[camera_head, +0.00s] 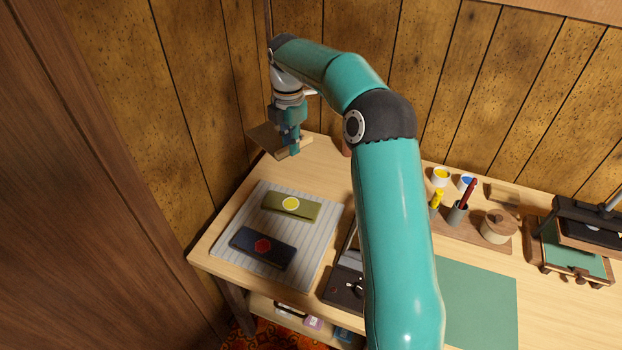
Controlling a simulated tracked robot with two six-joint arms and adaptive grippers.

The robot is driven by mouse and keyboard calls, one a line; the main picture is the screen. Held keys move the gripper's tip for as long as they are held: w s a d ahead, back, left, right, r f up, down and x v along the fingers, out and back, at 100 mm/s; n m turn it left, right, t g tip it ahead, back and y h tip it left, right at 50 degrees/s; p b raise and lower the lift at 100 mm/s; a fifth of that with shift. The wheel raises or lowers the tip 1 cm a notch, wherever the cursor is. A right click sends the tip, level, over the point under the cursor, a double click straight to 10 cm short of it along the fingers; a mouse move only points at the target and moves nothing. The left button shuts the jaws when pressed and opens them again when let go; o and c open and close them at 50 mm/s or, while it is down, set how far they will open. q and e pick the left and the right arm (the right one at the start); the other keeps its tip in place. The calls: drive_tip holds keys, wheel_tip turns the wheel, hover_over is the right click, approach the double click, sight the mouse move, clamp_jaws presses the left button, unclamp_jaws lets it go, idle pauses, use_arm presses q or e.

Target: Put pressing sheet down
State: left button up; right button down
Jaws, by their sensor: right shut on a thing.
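My right gripper (292,141) is at the back left corner of the table, at the end of the teal arm. It is shut on a flat brown sheet (264,138), which looks like the pressing sheet. The sheet sticks out to the left of the fingers, near the wood wall. I cannot tell whether the sheet touches the tabletop. A striped pale cloth (225,252) lies in front of the gripper. On it lie an olive piece with a yellow disc (309,212) and a navy piece with a red hexagon (247,250). My left gripper is not in view.
A green mat (485,305) lies right of my arm. Behind it are paint pots (441,177), a pen cup (457,213) and a round wooden box (497,226). A press-like device (572,250) stands at the far right. A dark metal item (343,286) is partly hidden by my arm.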

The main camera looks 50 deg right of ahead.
drive_tip(key=d+f+m, duration=0.3)
drive_tip(key=d+f, duration=0.1)
drive_tip(key=d, duration=0.7)
drive_tip(key=b, duration=0.3)
approach(319, 190)
drive_tip(key=shift+f+m+p, duration=0.3)
drive_tip(key=shift+f+p, duration=0.1)
drive_tip(key=shift+f, duration=0.5)
wheel_tip(319, 190, down, 5)
drive_tip(key=shift+p, duration=0.35)
drive_tip(key=shift+f, duration=0.2)
drive_tip(key=c, duration=1.1)
unclamp_jaws()
drive_tip(key=shift+c, duration=0.2)
drive_tip(key=shift+r, duration=0.1)
